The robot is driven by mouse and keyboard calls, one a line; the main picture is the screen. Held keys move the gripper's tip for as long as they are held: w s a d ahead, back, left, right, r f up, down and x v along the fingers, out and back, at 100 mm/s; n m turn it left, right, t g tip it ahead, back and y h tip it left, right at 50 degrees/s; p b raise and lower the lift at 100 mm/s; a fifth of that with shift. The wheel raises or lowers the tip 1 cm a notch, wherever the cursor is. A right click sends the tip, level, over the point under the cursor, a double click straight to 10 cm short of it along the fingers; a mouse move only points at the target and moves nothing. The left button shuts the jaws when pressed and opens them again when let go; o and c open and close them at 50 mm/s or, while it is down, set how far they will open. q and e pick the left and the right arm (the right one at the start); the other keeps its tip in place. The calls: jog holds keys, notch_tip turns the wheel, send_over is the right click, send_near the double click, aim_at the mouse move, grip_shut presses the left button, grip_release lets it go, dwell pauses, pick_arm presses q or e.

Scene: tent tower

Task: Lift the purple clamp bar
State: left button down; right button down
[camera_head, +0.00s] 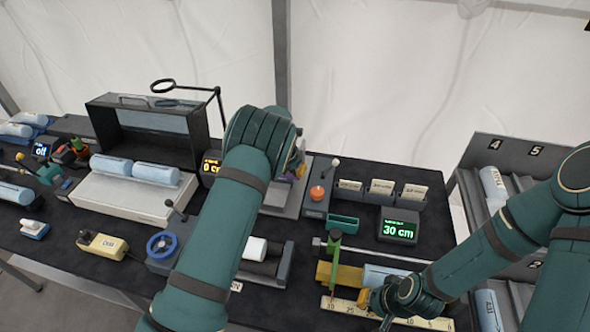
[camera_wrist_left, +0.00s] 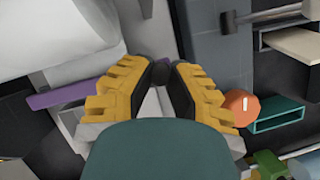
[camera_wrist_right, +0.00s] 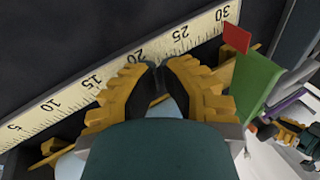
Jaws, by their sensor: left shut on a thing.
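The purple clamp bar (camera_wrist_left: 72,93) shows in the left wrist view, running from the left to behind the left finger. A small purple patch of it shows in the head view (camera_head: 291,178), mostly hidden by my left arm. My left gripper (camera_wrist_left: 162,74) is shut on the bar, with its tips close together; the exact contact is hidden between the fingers.
An orange knob (camera_wrist_left: 240,107) and a teal open box (camera_wrist_left: 277,116) are close to the left gripper. A green upright piece (camera_head: 333,257) stands beside the right gripper. A 30 cm display (camera_head: 398,226) and a grey numbered rack (camera_head: 511,149) are to the right.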

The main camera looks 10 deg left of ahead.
pick_arm(q)
jog(key=shift+a+r+h, duration=0.3)
jog(key=shift+r+h, duration=0.2)
jog(key=shift+r, duration=0.4)
pick_arm(e)
jog(key=shift+r, duration=0.25)
pick_arm(q)
jog(key=a+r+n+h, duration=0.1)
jog(key=a+r+h, duration=0.3)
jog(key=r, duration=0.3)
jog(key=shift+a+r+h, duration=0.15)
jog(key=shift+a+h, duration=0.25)
jog(key=shift+h, duration=0.4)
pick_arm(e)
jog(key=shift+f, duration=0.1)
